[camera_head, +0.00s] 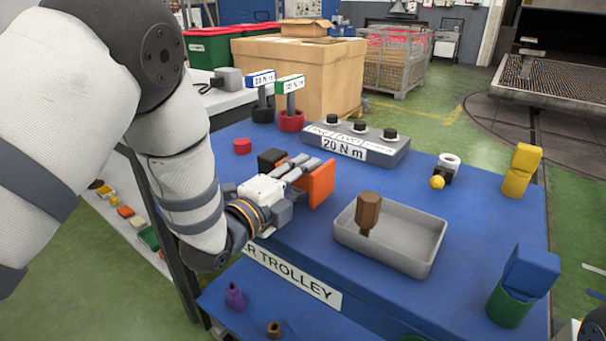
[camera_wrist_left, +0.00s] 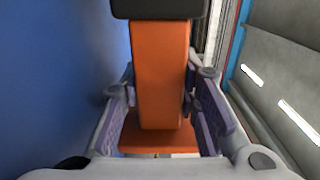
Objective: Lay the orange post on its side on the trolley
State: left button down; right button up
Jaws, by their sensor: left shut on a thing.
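The orange post (camera_head: 321,184) is in my left gripper (camera_head: 306,169) above the left part of the blue trolley top (camera_head: 300,222). It is tipped over, with its black end (camera_head: 270,159) to the left and its broad orange plate to the right. In the left wrist view the orange shaft (camera_wrist_left: 160,75) runs between the two fingers, with the black end (camera_wrist_left: 158,8) at the top edge. My left gripper is shut on the shaft. I cannot tell whether the post touches the trolley top. My right gripper is not in view.
A grey tray (camera_head: 430,262) with a brown peg (camera_head: 368,212) stands to the right. A grey box labelled 20 N m (camera_head: 358,142) is behind. A red disc (camera_head: 242,146) lies at the back left. Yellow (camera_head: 521,170) and blue-green (camera_head: 520,285) pieces stand along the right edge.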

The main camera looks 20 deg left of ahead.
aim_at(303, 200)
pick_arm(q)
jog(key=shift+s+f, duration=0.1)
jog(key=shift+f, duration=0.3)
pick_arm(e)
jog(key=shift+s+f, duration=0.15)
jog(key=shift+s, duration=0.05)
